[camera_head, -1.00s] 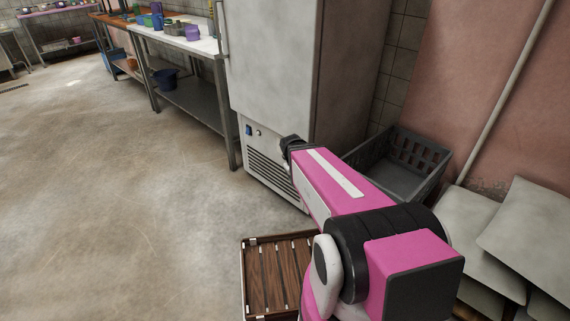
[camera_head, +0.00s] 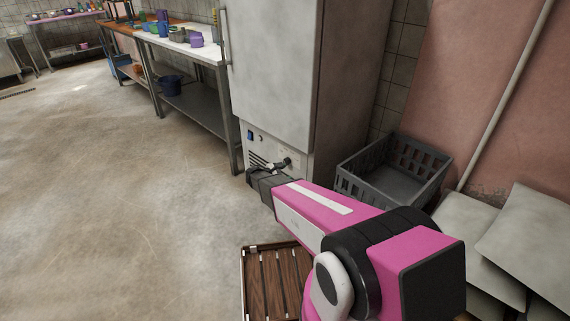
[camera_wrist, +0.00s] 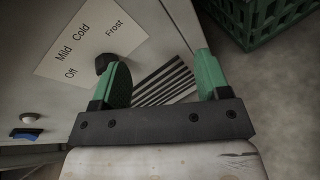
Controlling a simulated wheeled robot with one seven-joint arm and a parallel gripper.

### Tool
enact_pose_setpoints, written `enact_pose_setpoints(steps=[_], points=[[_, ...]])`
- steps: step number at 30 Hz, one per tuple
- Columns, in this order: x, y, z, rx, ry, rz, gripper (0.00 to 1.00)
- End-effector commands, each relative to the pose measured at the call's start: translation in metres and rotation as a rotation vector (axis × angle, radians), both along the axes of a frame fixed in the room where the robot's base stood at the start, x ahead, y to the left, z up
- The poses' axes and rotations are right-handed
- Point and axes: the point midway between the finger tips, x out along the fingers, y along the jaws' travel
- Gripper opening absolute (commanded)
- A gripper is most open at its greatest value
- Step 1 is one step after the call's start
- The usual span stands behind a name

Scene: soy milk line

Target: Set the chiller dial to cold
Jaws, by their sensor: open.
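The chiller (camera_head: 272,70) is a tall grey cabinet with a lower control panel. In the wrist view its dial (camera_wrist: 102,63) is a small dark knob, below a white label (camera_wrist: 105,35) reading Off, Mild, Cold and Frost. I cannot tell which mark the dial points to. My gripper (camera_wrist: 162,77) is open with green fingertips. Whether the left finger touches the dial is unclear. In the head view my gripper is in front of the lower panel.
A blue switch (camera_wrist: 26,133) and a pale round knob (camera_wrist: 30,118) sit on the same panel. A grey crate (camera_head: 394,175) stands right of the chiller. A wooden slatted crate (camera_head: 266,247) lies on the floor. A steel table (camera_head: 190,40) stands to the left. Open floor lies left.

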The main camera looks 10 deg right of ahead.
Motion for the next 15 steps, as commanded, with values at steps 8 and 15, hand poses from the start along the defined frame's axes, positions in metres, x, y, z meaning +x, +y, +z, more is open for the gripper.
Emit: enact_pose_setpoints(steps=[8,15], points=[[0.06,0.059,-0.032,-0.358,0.124,0.24,0.69],[0.069,0.059,-0.033,-0.414,0.14,0.27,0.69]])
